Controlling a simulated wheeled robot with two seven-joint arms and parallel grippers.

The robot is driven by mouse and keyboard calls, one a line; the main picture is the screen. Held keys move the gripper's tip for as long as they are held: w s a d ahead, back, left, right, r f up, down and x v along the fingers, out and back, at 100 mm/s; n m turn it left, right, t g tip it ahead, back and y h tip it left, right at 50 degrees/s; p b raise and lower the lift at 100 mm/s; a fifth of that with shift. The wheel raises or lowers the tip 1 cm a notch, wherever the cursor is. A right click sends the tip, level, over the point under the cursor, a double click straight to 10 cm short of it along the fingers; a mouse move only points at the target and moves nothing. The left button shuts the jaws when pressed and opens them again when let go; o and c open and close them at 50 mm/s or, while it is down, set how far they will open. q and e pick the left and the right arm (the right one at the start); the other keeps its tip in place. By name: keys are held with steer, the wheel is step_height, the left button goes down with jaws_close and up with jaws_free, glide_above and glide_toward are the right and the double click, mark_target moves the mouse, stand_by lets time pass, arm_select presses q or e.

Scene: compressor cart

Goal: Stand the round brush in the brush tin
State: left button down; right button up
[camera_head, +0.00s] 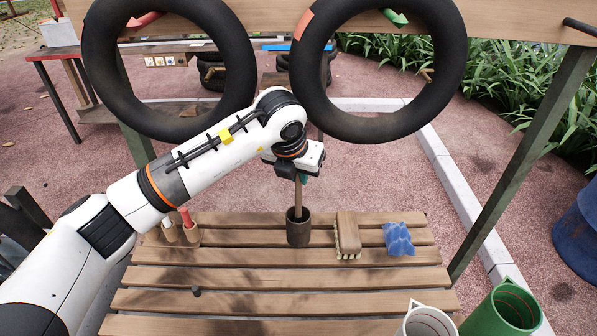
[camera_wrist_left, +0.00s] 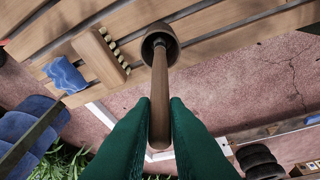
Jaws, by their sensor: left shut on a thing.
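The round brush (camera_head: 298,196) shows as a brown wooden handle, upright in the head view. Its lower end goes into the mouth of the dark brush tin (camera_head: 298,233) on the slatted bench. The tin hides the brush's head, and I cannot tell whether it touches the bottom. My left gripper (camera_head: 301,177) is above the tin, shut on the upper part of the handle. In the left wrist view, the green fingers (camera_wrist_left: 159,118) pinch the handle (camera_wrist_left: 160,85) from both sides, and it runs into the round tin (camera_wrist_left: 160,38). My right gripper is not in view.
Right of the tin lie a wooden scrubbing brush (camera_head: 347,232) and a blue wavy thing (camera_head: 398,238). Left stands a wooden holder (camera_head: 188,236) with red and white handles. Two tyres (camera_head: 378,128) hang behind. White (camera_head: 425,322) and green (camera_head: 503,312) jugs stand front right.

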arm_select(q)
steer(key=c, duration=1.3)
jaws_free()
steer(key=shift+c, duration=0.2)
steer(key=b+v, duration=0.1)
steer(key=v, duration=1.1)
steer(key=shift+f, duration=0.1)
